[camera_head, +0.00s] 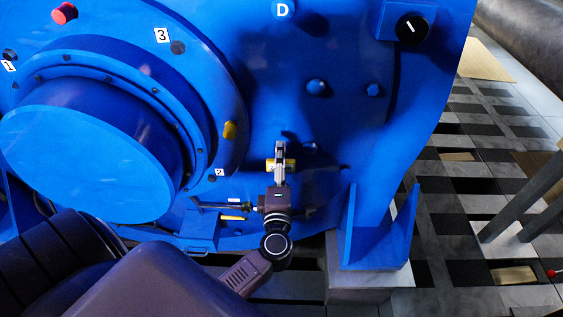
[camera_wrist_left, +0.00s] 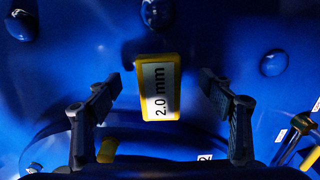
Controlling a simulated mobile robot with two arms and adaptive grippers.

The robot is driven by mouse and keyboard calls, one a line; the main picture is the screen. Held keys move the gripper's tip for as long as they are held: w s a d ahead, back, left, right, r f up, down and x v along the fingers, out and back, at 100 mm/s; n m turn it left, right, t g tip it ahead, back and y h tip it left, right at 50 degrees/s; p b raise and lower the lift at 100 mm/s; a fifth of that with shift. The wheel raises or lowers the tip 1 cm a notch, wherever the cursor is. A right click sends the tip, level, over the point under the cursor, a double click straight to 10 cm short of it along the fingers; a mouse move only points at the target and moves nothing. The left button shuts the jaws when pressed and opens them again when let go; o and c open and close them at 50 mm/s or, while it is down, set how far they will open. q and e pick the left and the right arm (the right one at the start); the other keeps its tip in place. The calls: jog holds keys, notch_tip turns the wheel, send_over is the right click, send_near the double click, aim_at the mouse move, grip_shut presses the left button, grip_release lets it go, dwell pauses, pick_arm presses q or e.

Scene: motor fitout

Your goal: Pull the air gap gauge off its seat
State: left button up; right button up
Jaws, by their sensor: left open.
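The air gap gauge (camera_wrist_left: 172,108) is a yellow block with a white label reading "2.0 mm" in the left wrist view. It sits at the blue motor face, and its yellow ends show beside my fingers in the head view (camera_head: 290,165). My left gripper (camera_head: 280,150) points at the motor face in front of the gauge. In the left wrist view the open fingers (camera_wrist_left: 160,92) stand one on each side of the gauge, with a gap on both sides. The gauge's seat is hidden behind it. My right gripper is not in view.
The blue motor (camera_head: 270,60) fills most of the view, with a large round hub (camera_head: 90,160) at the left. Below are a rod (camera_head: 225,207) and another yellow piece (camera_head: 232,217). A blue bracket (camera_head: 380,235) stands at right. A yellow plug (camera_head: 229,130) and red knob (camera_head: 65,13) stick out.

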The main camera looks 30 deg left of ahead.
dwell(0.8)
pick_arm(q)
jog(key=shift+p, duration=0.55)
jog(key=shift+c, duration=0.3)
grip_shut()
dwell(0.4)
jog(key=shift+d, duration=0.1)
jog(key=v, duration=0.6)
dwell(0.8)
dwell(0.4)
